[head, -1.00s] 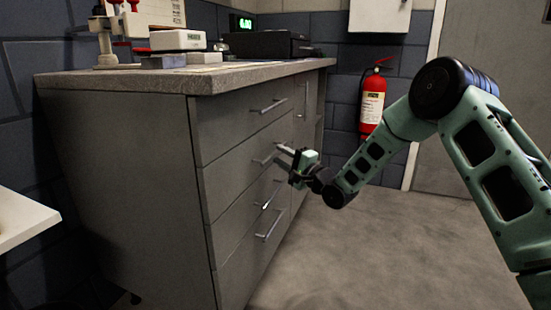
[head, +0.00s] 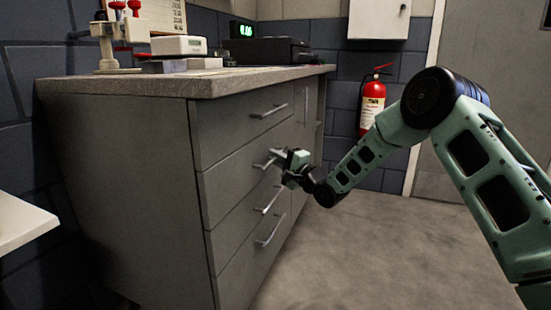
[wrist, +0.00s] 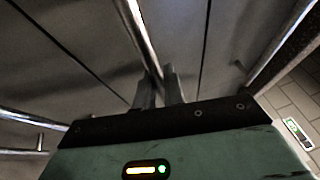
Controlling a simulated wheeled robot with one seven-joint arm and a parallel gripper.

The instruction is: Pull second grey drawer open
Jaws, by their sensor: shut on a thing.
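The grey drawer unit (head: 140,170) has a stack of drawers with bar handles. The second drawer (head: 225,183) from the top looks flush with its neighbours. Its metal handle (head: 263,165) runs to my gripper (head: 278,156). In the wrist view the bar handle (wrist: 138,30) passes between the two fingers of my gripper (wrist: 161,86), which is shut on it. The far end of the handle is hidden by the gripper.
The top drawer's handle (head: 269,111) is above, and the third (head: 268,201) and fourth (head: 271,230) handles are below. The worktop (head: 180,84) carries several items. A red fire extinguisher (head: 373,95) hangs behind my arm. The floor (head: 350,250) in front is clear.

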